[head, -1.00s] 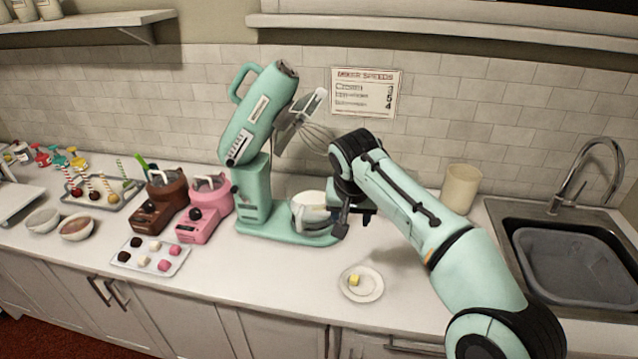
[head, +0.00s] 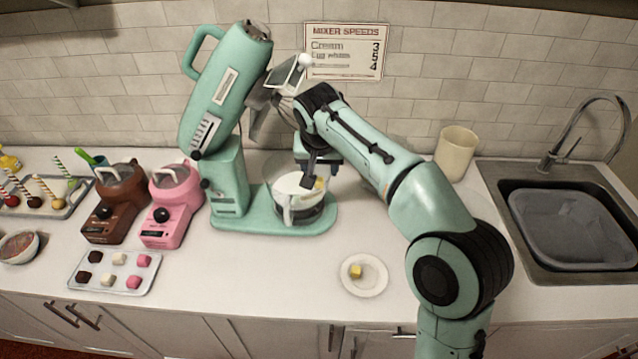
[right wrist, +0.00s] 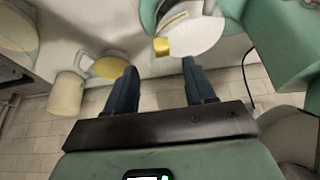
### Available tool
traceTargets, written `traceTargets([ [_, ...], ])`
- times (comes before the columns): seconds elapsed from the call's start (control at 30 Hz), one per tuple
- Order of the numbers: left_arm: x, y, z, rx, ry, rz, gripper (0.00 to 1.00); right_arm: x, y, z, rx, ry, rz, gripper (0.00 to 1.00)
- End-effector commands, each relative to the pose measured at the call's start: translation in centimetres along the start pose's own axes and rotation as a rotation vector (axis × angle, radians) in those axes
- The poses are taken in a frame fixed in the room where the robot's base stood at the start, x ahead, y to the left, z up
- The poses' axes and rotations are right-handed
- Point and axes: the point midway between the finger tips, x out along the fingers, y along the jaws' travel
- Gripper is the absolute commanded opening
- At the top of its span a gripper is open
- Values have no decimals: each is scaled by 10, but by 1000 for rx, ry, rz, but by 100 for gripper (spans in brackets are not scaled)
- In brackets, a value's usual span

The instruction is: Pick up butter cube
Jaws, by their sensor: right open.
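A yellow butter cube (head: 356,271) sits on a small white plate (head: 376,284) at the counter's front. A second yellow cube (head: 319,184) shows at the mixer bowl (head: 300,212), just by my right gripper (head: 316,178). In the right wrist view this yellow cube (right wrist: 161,46) is just beyond the open fingertips (right wrist: 158,66), against the bowl's white contents (right wrist: 200,38). I cannot tell whether it touches the contents. My right gripper is open above the bowl, with a gap between its fingers. My left gripper is out of view.
The teal mixer (head: 226,90) has its head tilted up, close left of my right gripper. A cream cup (head: 456,152) and a sink (head: 560,225) are to the right. A tray of colored cubes (head: 115,272) lies at left. Counter is clear around the plate.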

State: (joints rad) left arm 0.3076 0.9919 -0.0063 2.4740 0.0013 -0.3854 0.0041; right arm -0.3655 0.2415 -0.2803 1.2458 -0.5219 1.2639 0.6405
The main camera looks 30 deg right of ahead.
Motion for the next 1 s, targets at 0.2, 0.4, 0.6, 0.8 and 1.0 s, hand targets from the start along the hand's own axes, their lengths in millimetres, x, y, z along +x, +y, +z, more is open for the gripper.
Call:
traceTargets([
  [0.2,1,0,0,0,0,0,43,16,-1,0,-1,0,0,54],
  [0.4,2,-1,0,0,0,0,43,46,-1,0,-1,-1,2,54],
  [0.6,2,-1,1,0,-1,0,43,62,-1,0,0,1,-1,54],
  [0.8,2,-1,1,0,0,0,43,62,-2,0,0,2,-1,54],
  [1.0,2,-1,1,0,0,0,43,61,-2,0,-1,2,-1,0],
])
